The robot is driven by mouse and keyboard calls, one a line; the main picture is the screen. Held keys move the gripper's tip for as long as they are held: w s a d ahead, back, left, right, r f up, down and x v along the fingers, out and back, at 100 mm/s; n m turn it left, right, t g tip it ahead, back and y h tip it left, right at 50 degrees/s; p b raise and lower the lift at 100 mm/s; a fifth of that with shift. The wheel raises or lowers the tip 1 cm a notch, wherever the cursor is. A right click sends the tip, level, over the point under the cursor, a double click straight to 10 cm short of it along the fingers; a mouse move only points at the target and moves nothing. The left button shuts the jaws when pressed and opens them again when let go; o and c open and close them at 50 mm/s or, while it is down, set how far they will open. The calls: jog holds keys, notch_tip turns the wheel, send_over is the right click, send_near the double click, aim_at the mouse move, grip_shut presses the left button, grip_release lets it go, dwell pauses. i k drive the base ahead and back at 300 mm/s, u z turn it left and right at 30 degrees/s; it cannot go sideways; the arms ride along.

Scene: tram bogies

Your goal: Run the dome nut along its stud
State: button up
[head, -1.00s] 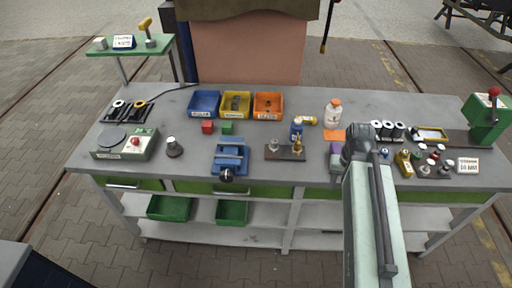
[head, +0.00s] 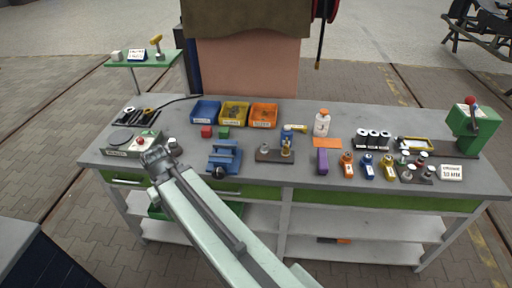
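A small dark plate (head: 268,158) lies near the middle of the bench and carries two upright fittings. The left fitting is grey (head: 264,148) and low; the right one is brass-coloured (head: 286,147) and taller. Which of them is the dome nut, and any stud thread, is too small to tell. My gripper (head: 154,160) is at the bench's front left, beside the grey-green box with a red button, well left of the plate. Its fingers are too small and dark to tell whether they are open or shut.
A blue vise (head: 224,158) stands between my gripper and the plate. Blue (head: 204,111), yellow (head: 234,113) and orange (head: 264,115) bins stand behind. Several small coloured fittings and a green press (head: 466,128) are on the right. The grey bench top is clear around the plate's front.

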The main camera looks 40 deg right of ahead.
aim_at(286, 148)
jog(key=u, duration=0.2)
jog(key=i, duration=1)
jog(key=z, duration=0.1)
